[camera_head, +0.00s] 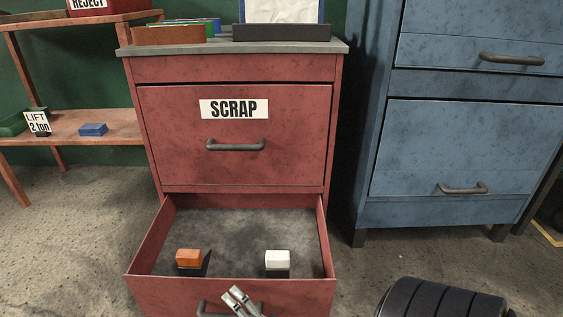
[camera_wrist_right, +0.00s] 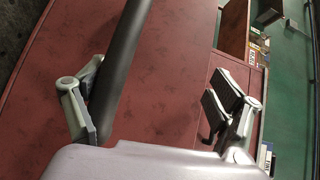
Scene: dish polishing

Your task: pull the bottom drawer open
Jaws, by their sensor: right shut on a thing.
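The red cabinet's bottom drawer (camera_head: 310,293) stands pulled far out below the upper drawer (camera_head: 240,162) with the SCRAP label. An orange-brown block (camera_head: 188,258) and a white block (camera_head: 277,259) sit on dark bases inside it. My right gripper (camera_head: 238,297) is at the dark bar handle (camera_head: 213,308) on the drawer's front, at the picture's bottom edge. In the right wrist view the handle (camera_wrist_right: 122,55) runs between the fingers of my right gripper (camera_wrist_right: 152,110), close along the left finger; it is shut on the handle. My left gripper is not in view.
A blue cabinet (camera_head: 460,150) with closed drawers stands to the right. A wooden shelf (camera_head: 75,128) with a LIFT 2 ton sign (camera_head: 38,122) and a blue block (camera_head: 93,129) is at the left. Bare floor shows at left.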

